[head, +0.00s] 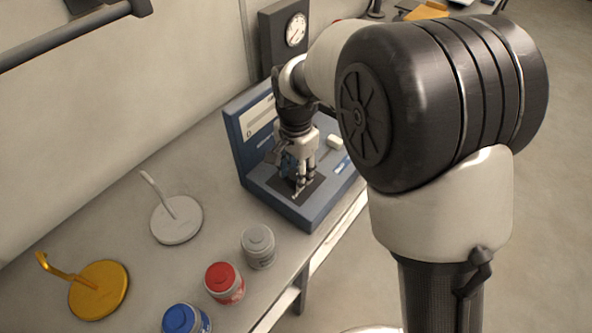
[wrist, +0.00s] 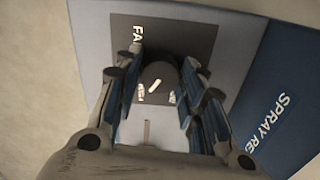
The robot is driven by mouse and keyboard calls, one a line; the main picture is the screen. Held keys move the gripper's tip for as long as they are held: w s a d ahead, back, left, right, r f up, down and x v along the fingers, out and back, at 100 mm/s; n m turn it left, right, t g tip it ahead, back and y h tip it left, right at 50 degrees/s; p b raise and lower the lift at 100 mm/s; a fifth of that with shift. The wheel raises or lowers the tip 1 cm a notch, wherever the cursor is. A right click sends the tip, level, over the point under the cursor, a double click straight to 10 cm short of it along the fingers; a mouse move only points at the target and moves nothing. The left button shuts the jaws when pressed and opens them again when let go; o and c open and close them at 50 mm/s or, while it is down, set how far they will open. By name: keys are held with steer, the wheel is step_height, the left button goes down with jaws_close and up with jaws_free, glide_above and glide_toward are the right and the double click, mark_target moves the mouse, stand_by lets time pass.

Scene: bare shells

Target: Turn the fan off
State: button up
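The fan control is a dark round knob (wrist: 160,76) with a light pointer line, on a dark square plate (wrist: 190,35) partly lettered "FA…" in the wrist view. The pointer is tilted, its upper end to the right. The rest of the lettering is hidden by my fingers. The plate also shows on the base of a blue and grey panel (head: 318,215) in the head view. My gripper (wrist: 160,88) points down at the plate, its fingers on both sides of the knob. The fingers are apart, with small gaps to the knob visible.
The panel's upright back (head: 245,150) stands behind my gripper. A small white block (head: 334,142) is on the base to the right. Grey (head: 258,248), red (head: 224,283) and blue (head: 186,320) jars, and white (head: 177,220) and yellow (head: 98,290) stands, are on the bench.

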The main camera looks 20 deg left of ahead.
steer(key=c, duration=0.6)
steer(key=n+p, duration=0.3)
steer(key=n, duration=0.1)
steer(key=shift+r+n, duration=0.15)
steer(key=shift+n, duration=0.25)
steer(key=n+p, duration=0.3)
steer(key=n, duration=0.3)
steer(key=n+p, duration=0.2)
steer(key=n, duration=0.4)
steer(key=shift+n, duration=0.3)
steer(key=n+p, duration=0.1)
steer(key=n, duration=0.5)
steer(key=shift+p, duration=0.35)
steer(key=shift+n, duration=0.4)
